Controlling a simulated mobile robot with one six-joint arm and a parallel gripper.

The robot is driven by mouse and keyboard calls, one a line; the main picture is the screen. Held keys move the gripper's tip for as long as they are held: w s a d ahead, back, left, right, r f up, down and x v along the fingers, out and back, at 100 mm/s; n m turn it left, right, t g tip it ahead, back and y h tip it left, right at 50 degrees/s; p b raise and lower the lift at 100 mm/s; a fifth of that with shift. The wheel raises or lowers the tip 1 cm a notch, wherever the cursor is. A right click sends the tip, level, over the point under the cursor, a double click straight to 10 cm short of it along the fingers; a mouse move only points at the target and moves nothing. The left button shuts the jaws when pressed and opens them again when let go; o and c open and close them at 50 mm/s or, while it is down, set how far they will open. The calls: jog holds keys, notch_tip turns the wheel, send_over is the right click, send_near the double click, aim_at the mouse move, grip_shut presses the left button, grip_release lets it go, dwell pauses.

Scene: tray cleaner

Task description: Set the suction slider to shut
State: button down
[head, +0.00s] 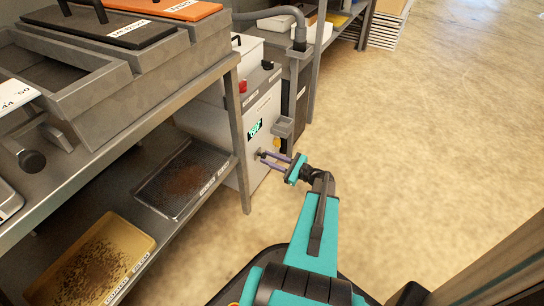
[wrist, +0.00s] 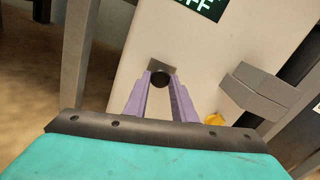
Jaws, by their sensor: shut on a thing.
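A white machine cabinet (head: 262,113) stands beside the shelf's end. A small dark round knob (wrist: 160,77) sits by a grey plate (wrist: 160,66) on its front face. It may be the suction slider; I see no readable label on it. My gripper (head: 262,156), with purple fingers, reaches the cabinet's lower front. In the wrist view my gripper (wrist: 160,84) is shut on the knob, with one fingertip on each side. Most of the slider's travel cannot be made out. A green-lit display (head: 255,129) is above the knob, and its lettering appears to end in "FF" in the wrist view.
A grey bracket (head: 284,127) juts out right of the knob, with a yellow part (wrist: 214,119) below it. A metal shelf leg (head: 238,140) stands close on the left. A mesh tray (head: 180,180) and a yellow tray (head: 104,262) lie on the lower shelf. Open floor lies right.

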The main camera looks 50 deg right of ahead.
jog(key=shift+s+a, duration=0.2)
jog(key=shift+a, duration=0.6)
jog(key=shift+s+a, duration=0.2)
jog(key=shift+a, duration=0.6)
jog(key=c, duration=1.5)
grip_release()
jog(key=shift+o, duration=0.2)
jog(key=shift+s+d, duration=0.1)
jog(key=p+v, duration=0.5)
jog(key=v, duration=0.8)
jog(key=shift+s, duration=0.3)
jog(key=shift+f, duration=0.1)
